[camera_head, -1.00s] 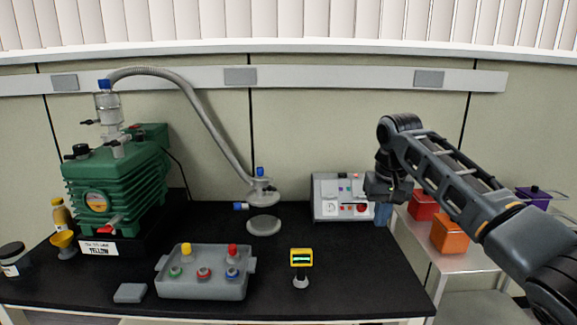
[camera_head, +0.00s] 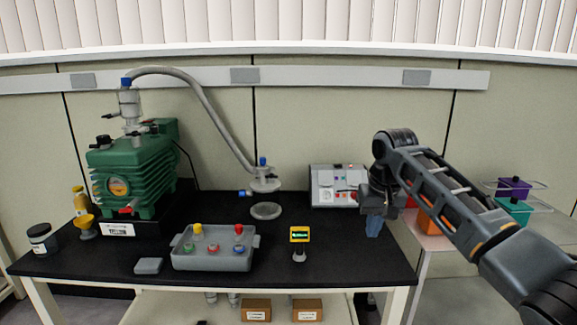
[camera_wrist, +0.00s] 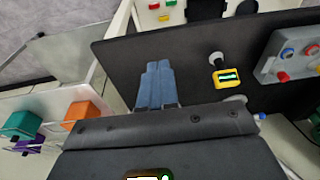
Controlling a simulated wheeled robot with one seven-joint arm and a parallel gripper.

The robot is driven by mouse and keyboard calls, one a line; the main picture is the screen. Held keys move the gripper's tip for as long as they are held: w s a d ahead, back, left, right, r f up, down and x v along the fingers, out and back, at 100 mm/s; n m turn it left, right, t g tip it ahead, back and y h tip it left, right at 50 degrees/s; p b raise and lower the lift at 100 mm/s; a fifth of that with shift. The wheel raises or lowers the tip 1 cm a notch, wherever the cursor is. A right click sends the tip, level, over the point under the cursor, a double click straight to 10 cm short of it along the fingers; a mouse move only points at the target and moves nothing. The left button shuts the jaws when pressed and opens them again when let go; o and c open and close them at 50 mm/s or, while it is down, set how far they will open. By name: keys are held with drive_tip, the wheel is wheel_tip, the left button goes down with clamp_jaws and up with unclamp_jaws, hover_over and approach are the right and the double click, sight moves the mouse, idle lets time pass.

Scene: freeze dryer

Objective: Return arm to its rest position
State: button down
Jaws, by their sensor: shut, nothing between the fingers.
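My arm comes in from the right in the head view. My gripper (camera_head: 374,228) points down with its blue-grey fingers together and empty, over the right part of the black bench (camera_head: 340,262). The fingers also show in the wrist view (camera_wrist: 157,86), side by side with nothing between them. The grey control box (camera_head: 335,185) stands just left of and behind my gripper, and my arm covers part of its right side.
The green pump (camera_head: 130,180), grey tray (camera_head: 213,262) with vials and yellow-headed display (camera_head: 299,236) stand on the bench. A side table (camera_head: 432,243) at right holds orange, teal (camera_head: 513,210) and purple boxes (camera_head: 514,187). Small brown boxes (camera_head: 256,310) sit below.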

drive_tip(key=s+a+f+t+y, duration=0.1)
drive_tip(key=s+a+f+y, duration=0.1)
drive_tip(key=s+a+f, duration=0.55)
drive_tip(key=s+a+f+t+y, duration=0.2)
drive_tip(key=a+f, duration=0.3)
drive_tip(key=f, duration=0.5)
drive_tip(key=s+a+f+m+t+y, duration=0.15)
drive_tip(key=s+f, duration=0.25)
drive_tip(key=s, duration=0.4)
drive_tip(key=s+a+f+n+t+h, duration=0.1)
drive_tip(key=s+a+f+t, duration=0.15)
drive_tip(key=s, duration=0.45)
drive_tip(key=s+d+r+m+t+h, duration=0.15)
drive_tip(key=s+d, duration=0.25)
drive_tip(key=s, duration=0.6)
drive_tip(key=s+d+r+m+t+h, duration=0.15)
drive_tip(key=s+d, duration=0.35)
drive_tip(key=s, duration=0.6)
drive_tip(key=s+d+r+n+t+h, duration=0.1)
drive_tip(key=s+d+r, duration=0.3)
drive_tip(key=s+r, duration=0.4)
drive_tip(key=s+d+r+n+t+h, duration=0.1)
drive_tip(key=s+d+r+n, duration=0.1)
drive_tip(key=s+d+r, duration=0.3)
wheel_tip(320, 180, up, 4)
drive_tip(key=s, duration=0.2)
drive_tip(key=shift+s+t, duration=0.4)
